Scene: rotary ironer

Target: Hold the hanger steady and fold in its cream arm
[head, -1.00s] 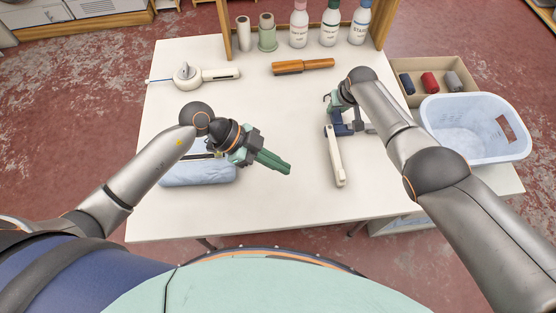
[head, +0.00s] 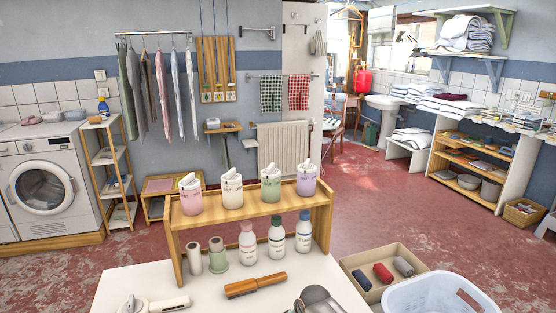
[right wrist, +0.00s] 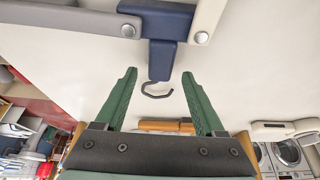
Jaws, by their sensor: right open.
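The hanger shows in the right wrist view, with a navy blue hub (right wrist: 163,50), a dark hook (right wrist: 157,91), a cream arm (right wrist: 208,18) at the right and a grey arm (right wrist: 75,22) at the left. Both arms spread from the hub and run out of the picture. My right gripper (right wrist: 158,74) is open, its green fingers apart on either side of the hook and short of the hub. In the head view only a grey part of my right arm shows at the bottom edge. The hanger and my left gripper are outside that view.
A cardboard box (head: 355,262) and a pale blue basket (head: 440,295) stand at the right.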

